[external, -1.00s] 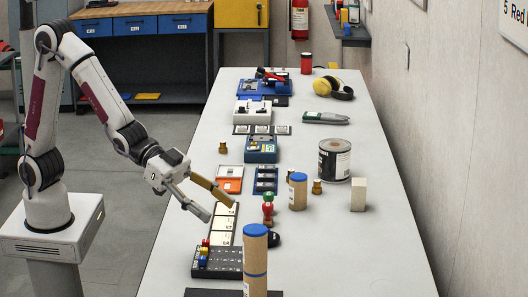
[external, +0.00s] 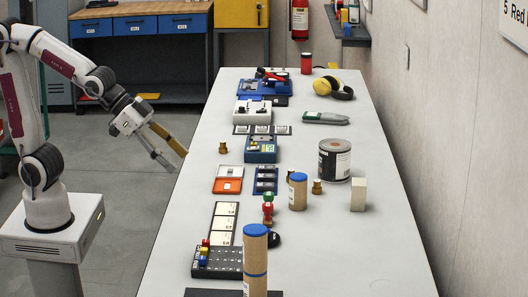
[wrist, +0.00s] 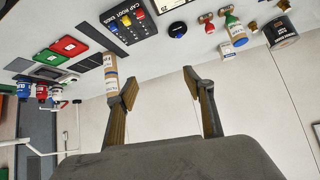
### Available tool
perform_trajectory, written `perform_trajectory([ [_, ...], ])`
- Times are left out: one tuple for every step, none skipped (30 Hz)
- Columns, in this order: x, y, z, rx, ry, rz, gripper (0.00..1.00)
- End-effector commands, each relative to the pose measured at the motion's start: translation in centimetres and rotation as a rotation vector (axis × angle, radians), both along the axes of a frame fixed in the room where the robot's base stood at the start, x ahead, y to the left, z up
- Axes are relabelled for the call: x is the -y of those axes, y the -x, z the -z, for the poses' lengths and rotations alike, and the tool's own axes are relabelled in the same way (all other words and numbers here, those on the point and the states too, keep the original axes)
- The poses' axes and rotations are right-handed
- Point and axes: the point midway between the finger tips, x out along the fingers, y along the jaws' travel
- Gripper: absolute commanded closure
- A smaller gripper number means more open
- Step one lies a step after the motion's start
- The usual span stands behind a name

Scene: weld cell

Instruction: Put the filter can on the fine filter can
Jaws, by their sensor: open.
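A cardboard can with a blue lid (external: 297,192) stands upright on the right half of the bench. A taller cardboard column with a blue lid (external: 255,258) stands at the front, with a blue band partway down; it looks like one can stacked on another. Its bottom is cut off by the frame. Which can is the filter can and which is the fine filter can cannot be read. My gripper (external: 168,160) is open and empty, in the air by the bench's left edge, away from both. In the wrist view, the column (wrist: 111,75) shows by the left finger.
A dark block tray (external: 218,263) and label cards (external: 223,222) lie left of the column.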

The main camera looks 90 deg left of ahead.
Motion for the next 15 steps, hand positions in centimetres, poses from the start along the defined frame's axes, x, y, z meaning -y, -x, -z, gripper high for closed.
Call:
perform_trajectory([
  [-1.0, 1.2, -0.2, -0.016, -0.002, -0.021, 0.48],
  [-1.4, 1.9, -0.2, -0.029, -0.003, -0.031, 0.48],
  [-2.0, 2.9, -0.2, -0.047, -0.006, -0.044, 0.48],
  [-2.5, 3.6, -0.2, -0.059, -0.006, -0.054, 0.48],
  [-2.9, 4.3, -0.2, -0.073, -0.007, -0.064, 0.48],
  [-3.4, 5.4, -0.1, -0.091, -0.008, -0.075, 0.48],
  [-3.8, 6.1, -0.1, -0.104, -0.008, -0.085, 0.48],
  [-4.1, 6.9, 0.0, -0.119, -0.009, -0.094, 0.48],
  [-4.5, 8.0, 0.1, -0.137, -0.008, -0.106, 0.48],
  [-4.8, 8.8, 0.1, -0.150, -0.006, -0.115, 0.48],
  [-5.1, 9.6, 0.2, -0.164, -0.005, -0.123, 0.48],
  [-5.5, 10.7, 0.3, -0.182, -0.004, -0.134, 0.48],
  [-5.7, 11.5, 0.4, -0.196, -0.003, -0.140, 0.48],
  [-5.9, 12.3, 0.5, -0.210, -0.002, -0.147, 0.48],
  [-6.2, 13.3, 0.6, -0.227, 0.001, -0.157, 0.48],
])
